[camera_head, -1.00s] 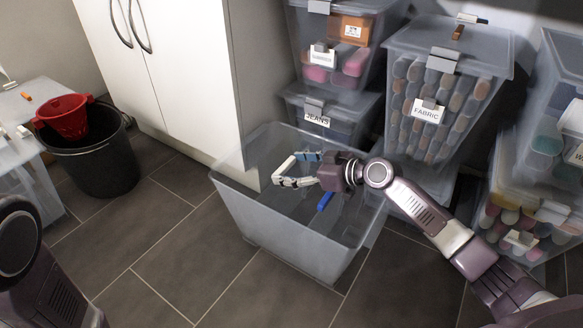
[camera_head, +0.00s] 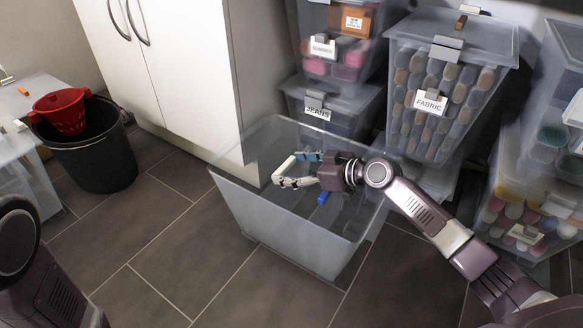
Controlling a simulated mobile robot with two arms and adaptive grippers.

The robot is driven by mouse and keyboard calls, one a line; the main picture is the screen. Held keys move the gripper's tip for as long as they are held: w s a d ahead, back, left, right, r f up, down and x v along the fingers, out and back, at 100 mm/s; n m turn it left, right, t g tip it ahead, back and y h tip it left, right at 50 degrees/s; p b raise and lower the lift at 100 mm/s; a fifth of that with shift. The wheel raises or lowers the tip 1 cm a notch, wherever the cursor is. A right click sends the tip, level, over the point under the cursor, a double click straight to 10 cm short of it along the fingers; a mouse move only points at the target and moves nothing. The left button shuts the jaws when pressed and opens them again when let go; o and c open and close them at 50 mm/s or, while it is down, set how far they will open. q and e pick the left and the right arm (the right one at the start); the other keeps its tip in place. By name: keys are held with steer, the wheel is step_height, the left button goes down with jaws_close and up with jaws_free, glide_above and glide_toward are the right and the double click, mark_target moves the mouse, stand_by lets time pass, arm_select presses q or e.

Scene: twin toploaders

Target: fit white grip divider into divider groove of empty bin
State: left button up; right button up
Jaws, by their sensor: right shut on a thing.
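The empty bin (camera_head: 270,229), a large open translucent tub, stands on the floor in the middle of the view. My right gripper (camera_head: 277,180) reaches in over its right side, with its pale fingers inside the opening, pointing left. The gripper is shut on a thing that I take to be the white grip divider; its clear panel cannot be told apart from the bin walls. I cannot tell how it sits relative to the groove. A blue piece (camera_head: 323,197) shows below my right gripper. My left gripper is out of view.
Stacked lidded bins stand behind, one labelled FABRIC (camera_head: 439,62), with more at the right (camera_head: 520,215). A white cabinet (camera_head: 190,70) borders the bin at back left. A black bucket (camera_head: 98,163) holds a red basket (camera_head: 66,112). Floor in front is clear.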

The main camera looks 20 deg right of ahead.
steer(key=shift+f, duration=0.15)
steer(key=o, duration=1.7)
steer(key=shift+s+d, duration=0.1)
steer(key=shift+s, duration=0.05)
steer(key=v, duration=0.7)
steer(key=shift+d, duration=0.1)
